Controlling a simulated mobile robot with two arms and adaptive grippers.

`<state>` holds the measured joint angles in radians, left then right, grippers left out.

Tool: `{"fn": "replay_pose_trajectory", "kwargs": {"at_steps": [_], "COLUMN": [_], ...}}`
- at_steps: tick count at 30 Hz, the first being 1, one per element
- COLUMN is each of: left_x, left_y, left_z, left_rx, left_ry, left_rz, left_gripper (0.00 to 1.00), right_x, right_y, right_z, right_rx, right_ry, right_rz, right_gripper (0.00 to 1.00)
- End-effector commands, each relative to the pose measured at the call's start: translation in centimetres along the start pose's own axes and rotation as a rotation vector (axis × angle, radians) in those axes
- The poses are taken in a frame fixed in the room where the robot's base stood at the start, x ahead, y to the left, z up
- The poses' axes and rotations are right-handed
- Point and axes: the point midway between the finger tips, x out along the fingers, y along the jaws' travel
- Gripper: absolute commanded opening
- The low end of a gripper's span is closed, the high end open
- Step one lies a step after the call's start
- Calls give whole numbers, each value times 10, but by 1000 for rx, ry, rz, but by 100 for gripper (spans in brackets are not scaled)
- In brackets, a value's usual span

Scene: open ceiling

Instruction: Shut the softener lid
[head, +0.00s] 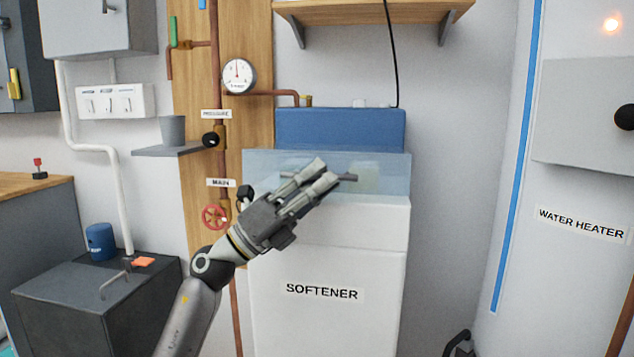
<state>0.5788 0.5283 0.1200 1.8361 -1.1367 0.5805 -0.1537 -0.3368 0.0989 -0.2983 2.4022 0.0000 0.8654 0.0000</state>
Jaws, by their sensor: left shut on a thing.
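The softener (330,270) is a tall white cabinet with a "SOFTENER" label, in the middle of the head view. Its lid (388,172) is a see-through pale blue panel across the top, in front of a blue housing (340,130). I cannot tell the lid's exact angle. A thin dark handle bar (348,177) runs across the lid, partly hidden by my fingers. My left gripper (322,178) reaches up from lower left and is shut on the lid handle. My right gripper is not in view.
A wooden shelf (375,12) hangs above. The water heater (580,200) stands at right.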

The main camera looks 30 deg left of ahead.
Motion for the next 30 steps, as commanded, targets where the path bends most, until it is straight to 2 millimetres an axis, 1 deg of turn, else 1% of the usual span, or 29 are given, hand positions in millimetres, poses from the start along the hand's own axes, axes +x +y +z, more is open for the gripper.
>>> {"fn": "replay_pose_trajectory", "kwargs": {"at_steps": [1,9,30], "left_x": [-3,-8,-14], "left_y": [7,13,20], "left_z": [-1,-5,-12], "left_rx": [1,1,1], "left_ry": [-6,-7,-6], "left_rz": [9,8,10], "left_gripper": [0,0,0], "right_x": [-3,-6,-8], "right_y": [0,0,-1], "right_z": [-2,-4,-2], "right_rx": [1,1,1], "right_ry": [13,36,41], "right_rz": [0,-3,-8], "right_gripper": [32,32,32]}}
